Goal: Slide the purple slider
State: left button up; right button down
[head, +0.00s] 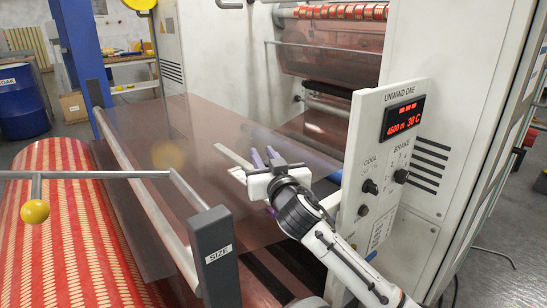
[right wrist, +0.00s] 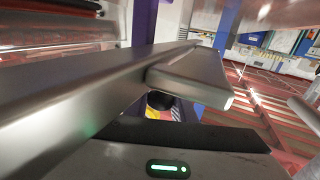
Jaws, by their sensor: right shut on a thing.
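The purple slider (head: 258,158) shows in the head view as narrow purple pieces by the front of my right gripper (head: 258,170). My right gripper is shut on it, above the translucent film and left of the control panel. The gripper body hides most of the slider. In the right wrist view, grey metal parts fill the middle and hide the contact. A purple upright strip (right wrist: 145,22) shows behind them, but I cannot tell whether it is the slider. My left gripper is not in view.
The control panel (head: 391,150), with a red display and knobs, stands close right of my right arm. A SIZE-labelled grey post (head: 215,258) and a rod with a yellow ball (head: 35,212) stand in front. A red patterned roll (head: 65,235) lies at left.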

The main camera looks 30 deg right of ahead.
jog(key=c, duration=1.5)
grip_release()
jog(key=shift+d, duration=0.1)
jog(key=shift+c, duration=0.2)
jog(key=v, duration=1)
jog(key=shift+s, duration=0.15)
